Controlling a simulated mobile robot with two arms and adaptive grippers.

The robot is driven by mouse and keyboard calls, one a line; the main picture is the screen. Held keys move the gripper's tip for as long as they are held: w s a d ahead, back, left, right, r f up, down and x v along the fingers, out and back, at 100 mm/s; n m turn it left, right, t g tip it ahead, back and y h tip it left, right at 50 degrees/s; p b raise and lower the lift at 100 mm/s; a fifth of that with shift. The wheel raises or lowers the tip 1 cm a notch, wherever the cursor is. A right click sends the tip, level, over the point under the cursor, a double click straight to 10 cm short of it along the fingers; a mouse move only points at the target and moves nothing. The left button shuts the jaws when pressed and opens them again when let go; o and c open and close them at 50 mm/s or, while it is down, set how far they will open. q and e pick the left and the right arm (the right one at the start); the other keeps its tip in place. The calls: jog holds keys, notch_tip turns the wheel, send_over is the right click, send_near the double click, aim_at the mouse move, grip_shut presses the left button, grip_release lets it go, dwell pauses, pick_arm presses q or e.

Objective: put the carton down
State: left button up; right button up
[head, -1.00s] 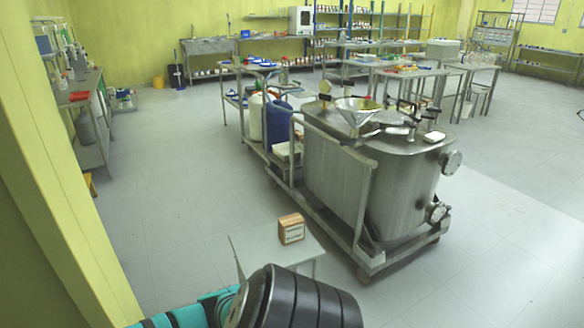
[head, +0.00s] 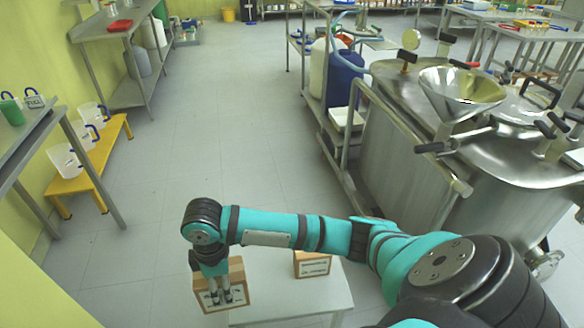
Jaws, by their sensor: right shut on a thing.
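My right gripper (head: 219,297) points down and is shut on a brown carton (head: 238,277) with a white label and dark print. The held carton shows at the left edge of a small white table (head: 285,312). Whether it touches the table or hangs beside it, I cannot tell. The gripper fingers cover part of its label. A second, similar carton (head: 312,264) stands on the table to the right, apart from the held one and partly behind my arm. My left gripper is not in view.
A steel reactor vessel (head: 400,150) with a funnel (head: 460,92) stands on a cart to the right. A yellow bench (head: 88,170) with white buckets and a steel table (head: 35,135) stand at the left. The floor between is clear.

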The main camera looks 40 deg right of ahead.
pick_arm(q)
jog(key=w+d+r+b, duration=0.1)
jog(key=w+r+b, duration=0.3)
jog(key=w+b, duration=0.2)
pick_arm(e)
jog(key=w+f+n+b, duration=0.45)
jog(key=f+n, duration=0.85)
jog(key=n, duration=0.4)
jog(key=w+d+f+b, duration=0.1)
jog(key=d, duration=0.4)
jog(key=w+d+f+b, duration=0.1)
jog(key=d+f, duration=0.1)
jog(key=d, duration=0.3)
jog(key=w+d+f+b, duration=0.1)
jog(key=d+f, duration=0.1)
jog(key=d, duration=0.3)
jog(key=shift+w+d+b, duration=0.15)
jog(key=shift+b, duration=0.2)
jog(key=shift+f, duration=0.15)
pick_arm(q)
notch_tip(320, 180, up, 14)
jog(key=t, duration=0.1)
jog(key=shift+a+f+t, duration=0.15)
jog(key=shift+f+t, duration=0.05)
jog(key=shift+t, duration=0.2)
pick_arm(e)
jog(key=o, duration=1.4)
